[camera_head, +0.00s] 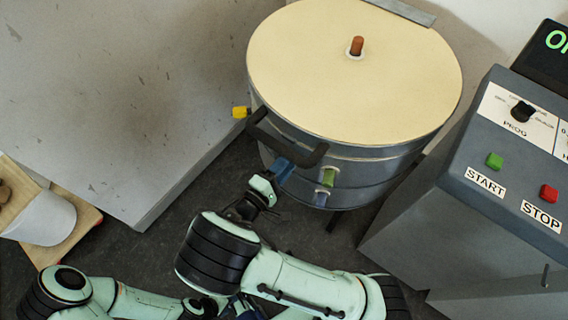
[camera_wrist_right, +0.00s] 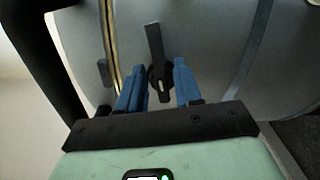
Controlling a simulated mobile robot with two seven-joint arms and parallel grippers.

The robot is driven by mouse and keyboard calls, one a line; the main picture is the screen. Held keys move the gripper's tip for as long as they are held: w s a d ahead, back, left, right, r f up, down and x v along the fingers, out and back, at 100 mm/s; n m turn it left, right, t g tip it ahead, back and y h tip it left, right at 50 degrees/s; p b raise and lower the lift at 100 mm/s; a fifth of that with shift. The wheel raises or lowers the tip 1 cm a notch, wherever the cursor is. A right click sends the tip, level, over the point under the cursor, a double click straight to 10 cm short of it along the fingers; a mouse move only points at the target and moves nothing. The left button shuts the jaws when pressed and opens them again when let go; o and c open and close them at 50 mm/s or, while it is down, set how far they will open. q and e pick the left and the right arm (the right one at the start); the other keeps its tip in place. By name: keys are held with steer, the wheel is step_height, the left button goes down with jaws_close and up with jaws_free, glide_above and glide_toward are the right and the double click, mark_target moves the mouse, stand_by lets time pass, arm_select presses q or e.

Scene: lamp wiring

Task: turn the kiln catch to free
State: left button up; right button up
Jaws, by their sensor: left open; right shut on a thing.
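The kiln (camera_head: 345,153) is a round grey drum with a cream lid (camera_head: 330,85) that is down. The kiln catch (camera_wrist_right: 154,45) is a dark lever on a round hub on the kiln wall, lying nearly lengthwise in the right wrist view. My right gripper (camera_wrist_right: 160,88) has its blue fingers on either side of the hub, shut on the catch. In the head view my right gripper (camera_head: 284,168) is at the kiln's front, below the black handle (camera_head: 287,142); the catch is hidden there. My left gripper (camera_head: 238,306) is open, low at the bottom edge, partly cut off.
A grey control box (camera_head: 480,200) with START and STOP buttons stands right of the kiln. A large grey block (camera_head: 120,90) stands at left.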

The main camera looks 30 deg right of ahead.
steer(key=shift+f+m, duration=0.25)
steer(key=shift+m, duration=0.95)
steer(key=shift+b, duration=0.3)
steer(key=o, duration=0.7)
steer(key=shift+c, duration=0.2)
steer(key=v, duration=1.3)
steer(key=shift+a+p, duration=0.25)
steer(key=shift+p, duration=0.05)
steer(key=shift+s, duration=0.15)
